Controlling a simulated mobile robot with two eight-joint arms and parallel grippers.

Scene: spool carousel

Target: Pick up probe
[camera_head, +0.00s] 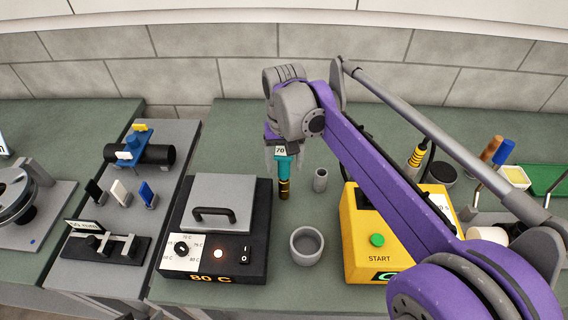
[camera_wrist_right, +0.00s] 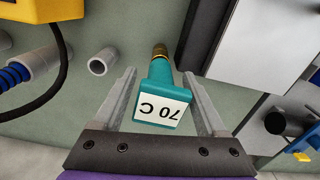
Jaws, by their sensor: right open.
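The probe (camera_head: 285,167) is teal with a dark and brass-coloured tip and a white tag reading "70 C". It stands about upright beside the heater block, tip down. In the right wrist view the probe (camera_wrist_right: 162,106) lies between the two fingers. My right gripper (camera_head: 283,160) is above the bench with its fingers on either side of the probe. In the right wrist view my right gripper (camera_wrist_right: 160,82) is open, with a gap visible beside the probe. Whether the tip touches the bench cannot be told. My left gripper is not in view.
A black heater block (camera_head: 255,245) with a grey handled lid reads "80 C". A grey cup (camera_head: 306,246) and a small grey tube (camera_head: 320,180) stand on the bench. A yellow START box (camera_head: 359,245) is partly behind my right arm. Green bench shows around the cup.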

